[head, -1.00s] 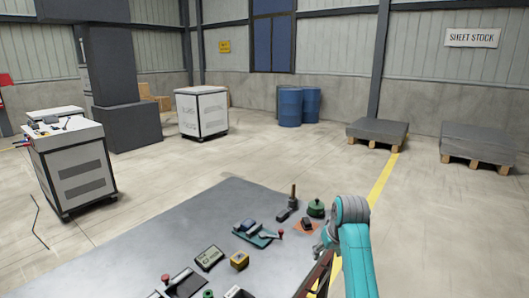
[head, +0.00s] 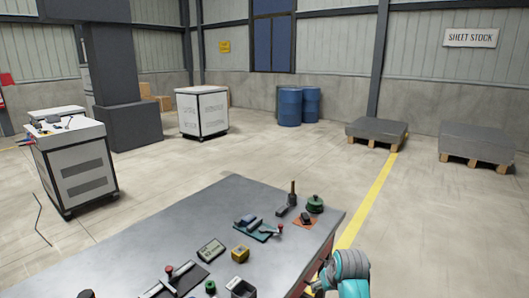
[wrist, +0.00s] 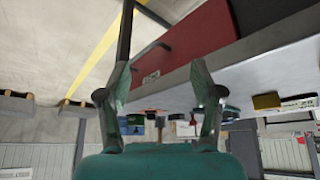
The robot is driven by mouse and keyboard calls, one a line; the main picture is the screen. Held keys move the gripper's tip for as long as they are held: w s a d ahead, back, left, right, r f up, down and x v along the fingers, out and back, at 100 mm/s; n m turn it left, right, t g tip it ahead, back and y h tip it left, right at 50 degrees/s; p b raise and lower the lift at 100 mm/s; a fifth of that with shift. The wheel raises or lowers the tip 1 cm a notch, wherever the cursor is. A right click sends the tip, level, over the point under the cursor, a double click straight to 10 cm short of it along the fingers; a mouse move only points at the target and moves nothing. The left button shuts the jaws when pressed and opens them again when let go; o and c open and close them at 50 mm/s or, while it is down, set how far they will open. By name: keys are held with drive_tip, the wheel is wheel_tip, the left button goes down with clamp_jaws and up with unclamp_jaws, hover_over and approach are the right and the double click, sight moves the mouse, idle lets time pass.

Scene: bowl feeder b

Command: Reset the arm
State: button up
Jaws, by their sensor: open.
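My gripper shows in the wrist view (wrist: 158,92), with its two fingers wide apart and nothing between them. The wrist picture is upside down, and the red side of the workbench lies beyond the fingers. In the head view my teal arm is at the bottom right, beside the right edge of the grey workbench (head: 200,225); the fingers are not clearly visible there.
The bench holds a green round part (head: 315,205), a teal fixture (head: 256,230), a yellow block (head: 240,254), a dark meter (head: 211,250) and a red-knobbed tool (head: 170,276). Floor right of the bench is clear. White cabinets (head: 202,112) and blue drums (head: 290,108) stand far back.

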drive_tip(key=s+f+t, duration=0.2)
drive_tip(key=s+f, duration=1.1)
drive_tip(key=f, duration=0.1)
drive_tip(key=s+f+t, duration=0.2)
drive_tip(key=s+f, duration=0.2)
drive_tip(key=s, duration=1.2)
drive_tip(key=s+r+m+t, duration=0.1)
drive_tip(key=s+r+t, duration=0.3)
drive_tip(key=s, duration=1.2)
drive_tip(key=s+r+t, duration=0.1)
drive_tip(key=s+r, duration=1.2)
drive_tip(key=r, duration=0.3)
drive_tip(key=shift+s+a+r+h, duration=0.25)
drive_tip(key=shift+s+h, duration=0.05)
